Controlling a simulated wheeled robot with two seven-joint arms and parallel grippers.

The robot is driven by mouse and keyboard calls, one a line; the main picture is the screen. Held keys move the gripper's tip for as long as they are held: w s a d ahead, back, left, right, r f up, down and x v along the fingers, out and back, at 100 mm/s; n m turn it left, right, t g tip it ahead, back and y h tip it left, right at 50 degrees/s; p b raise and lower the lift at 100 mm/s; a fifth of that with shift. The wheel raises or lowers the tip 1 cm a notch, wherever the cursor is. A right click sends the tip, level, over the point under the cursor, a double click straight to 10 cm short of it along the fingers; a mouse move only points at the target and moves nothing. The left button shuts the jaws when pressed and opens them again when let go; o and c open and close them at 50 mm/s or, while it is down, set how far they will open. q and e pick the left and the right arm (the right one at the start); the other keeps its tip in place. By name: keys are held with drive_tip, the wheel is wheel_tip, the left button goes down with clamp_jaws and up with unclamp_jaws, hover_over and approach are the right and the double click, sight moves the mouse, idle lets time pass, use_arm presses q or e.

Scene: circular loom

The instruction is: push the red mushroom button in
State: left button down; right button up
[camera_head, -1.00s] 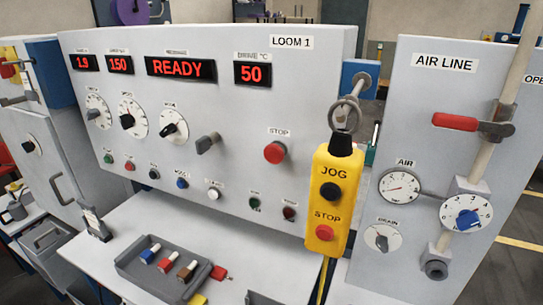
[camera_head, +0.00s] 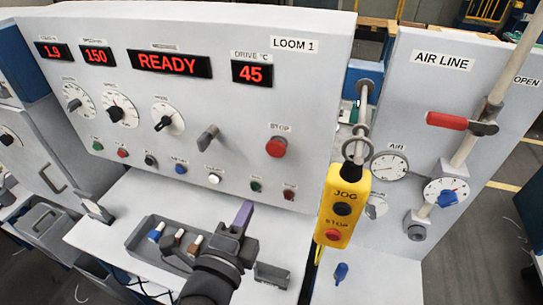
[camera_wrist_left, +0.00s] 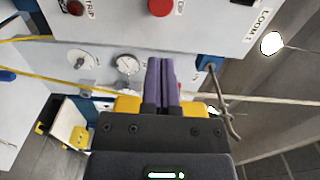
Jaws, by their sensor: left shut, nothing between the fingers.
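The red mushroom button (camera_head: 276,147) stands out from the grey LOOM 1 panel, below a STOP label. A red round button also shows at the top edge of the left wrist view (camera_wrist_left: 161,7). My left gripper (camera_head: 243,213) is above the shelf in front of the panel, below and left of the button and apart from it. Its purple fingers (camera_wrist_left: 160,63) are together with nothing between them. My right gripper is in neither view.
A yellow JOG/STOP pendant (camera_head: 345,207) hangs right of the button and has its own red button (camera_head: 332,235). A grey tray (camera_head: 140,240) with coloured pieces lies on the shelf, partly behind my left arm. A grey lever (camera_head: 207,138) sticks out left of the button.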

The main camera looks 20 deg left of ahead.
sight(275, 152)
use_arm(q)
drive_tip(key=w+p, duration=0.1)
drive_tip(key=w, duration=0.6)
drive_tip(key=w+p, duration=0.1)
drive_tip(key=w, duration=0.6)
drive_tip(key=shift+d, duration=0.2)
